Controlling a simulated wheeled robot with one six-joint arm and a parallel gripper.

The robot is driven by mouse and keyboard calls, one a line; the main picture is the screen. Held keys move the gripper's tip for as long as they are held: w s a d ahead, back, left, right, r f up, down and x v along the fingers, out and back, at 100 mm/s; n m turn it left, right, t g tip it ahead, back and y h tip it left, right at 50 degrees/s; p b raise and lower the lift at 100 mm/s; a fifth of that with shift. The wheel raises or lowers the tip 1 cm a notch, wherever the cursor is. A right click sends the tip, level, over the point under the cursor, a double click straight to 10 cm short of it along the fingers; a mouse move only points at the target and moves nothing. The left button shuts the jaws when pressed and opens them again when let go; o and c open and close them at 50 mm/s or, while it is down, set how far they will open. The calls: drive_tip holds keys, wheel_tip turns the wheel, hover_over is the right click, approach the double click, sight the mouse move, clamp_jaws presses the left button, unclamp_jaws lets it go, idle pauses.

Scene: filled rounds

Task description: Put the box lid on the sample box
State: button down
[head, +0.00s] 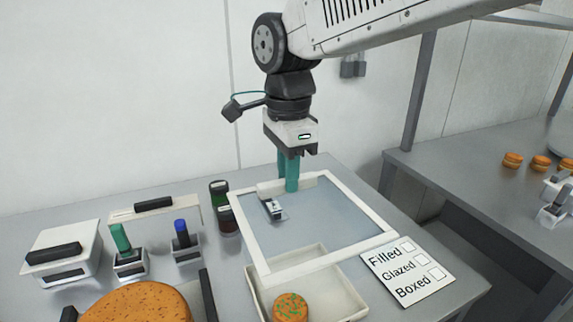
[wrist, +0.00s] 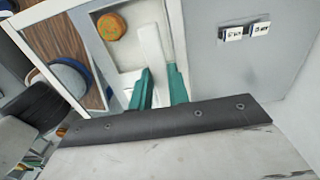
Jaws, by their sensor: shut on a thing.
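The box lid (head: 383,241) is a white frame with a clear window. My gripper (head: 291,187) has green fingers shut on a white bar at the lid's far edge and holds the lid up. In the wrist view the fingers (wrist: 160,88) reach to a pale bar. The sample box (head: 348,303) is a shallow cream tray in front, partly behind the lid's near edge. The lid appears above and farther back than the box. An orange round with green specks (head: 290,307) lies in the box; it also shows in the wrist view (wrist: 110,26).
A card reading Filled, Glazed, Boxed (head: 409,271) lies right of the box. Two dark jars (head: 219,190) and green- and blue-topped tools (head: 182,234) stand left of the lid. A white container (head: 62,268) and a large brown round (head: 138,303) are farther left.

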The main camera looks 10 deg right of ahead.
drive_tip(key=shift+d+f, duration=0.1)
drive_tip(key=shift+f, duration=0.25)
wheel_tip(320, 180, down, 14)
drive_tip(key=shift+r, duration=0.25)
idle(1.1)
drive_tip(key=shift+f, duration=0.2)
idle(1.0)
drive_tip(key=c, duration=0.8)
unclamp_jaws()
drive_tip(key=shift+o, duration=0.2)
drive_tip(key=shift+r, duration=3.5)
